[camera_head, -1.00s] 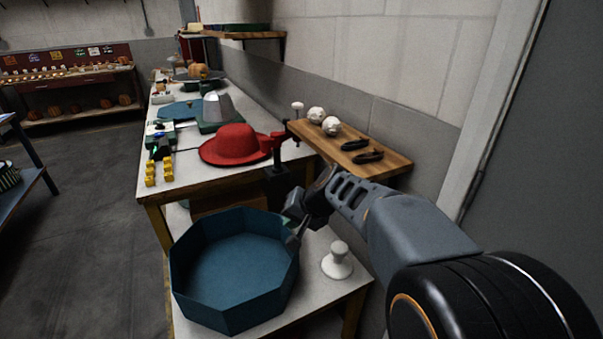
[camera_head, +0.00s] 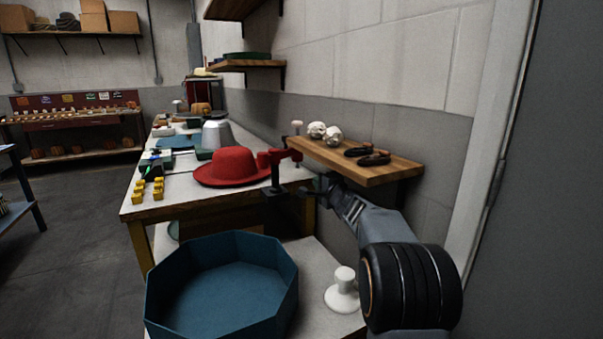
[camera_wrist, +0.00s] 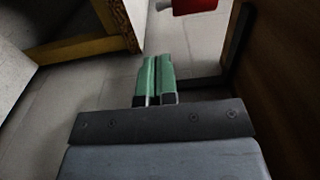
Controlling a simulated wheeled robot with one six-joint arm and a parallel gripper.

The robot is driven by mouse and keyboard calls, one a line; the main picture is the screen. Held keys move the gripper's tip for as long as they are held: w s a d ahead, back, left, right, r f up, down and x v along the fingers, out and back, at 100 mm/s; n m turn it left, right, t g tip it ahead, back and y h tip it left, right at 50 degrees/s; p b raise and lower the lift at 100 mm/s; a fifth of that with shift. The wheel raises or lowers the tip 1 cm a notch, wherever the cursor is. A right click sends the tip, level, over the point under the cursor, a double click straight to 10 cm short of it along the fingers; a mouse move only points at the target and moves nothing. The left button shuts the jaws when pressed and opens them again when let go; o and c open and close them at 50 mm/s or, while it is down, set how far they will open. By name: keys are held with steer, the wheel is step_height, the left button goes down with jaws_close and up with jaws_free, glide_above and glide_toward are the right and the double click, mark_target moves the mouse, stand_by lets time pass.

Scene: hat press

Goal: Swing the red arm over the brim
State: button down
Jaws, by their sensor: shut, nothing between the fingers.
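The red hat (camera_head: 232,166) sits on the white worktable, its brim (camera_head: 222,182) spread around the crown. The red arm (camera_head: 276,157) stands at the hat's right side on a dark mount (camera_head: 274,190) by the table edge. I cannot tell whether its tip overlaps the brim. A red part with a pale tip shows at the top of the wrist view (camera_wrist: 194,6). My gripper (camera_head: 318,186) is to the right of the red arm and slightly lower. In the wrist view its green fingers (camera_wrist: 157,75) are together and empty.
A wooden shelf (camera_head: 400,172) with white balls (camera_head: 333,135) and dark objects is on the wall close above my arm. A blue octagonal tray (camera_head: 222,290) and a white knob-shaped object (camera_head: 343,290) stand on a lower surface. Yellow pieces (camera_head: 138,192) lie at the table's left.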

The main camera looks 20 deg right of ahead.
steer(key=p, duration=0.4)
glide_toward(298, 166)
steer(key=w, duration=0.5)
steer(key=shift+w+a, duration=0.1)
steer(key=shift+w, duration=0.15)
steer(key=shift+w+f+p, duration=0.1)
steer(key=shift+w+p, duration=0.3)
steer(key=shift+w, duration=0.6)
steer(key=shift+a, duration=0.1)
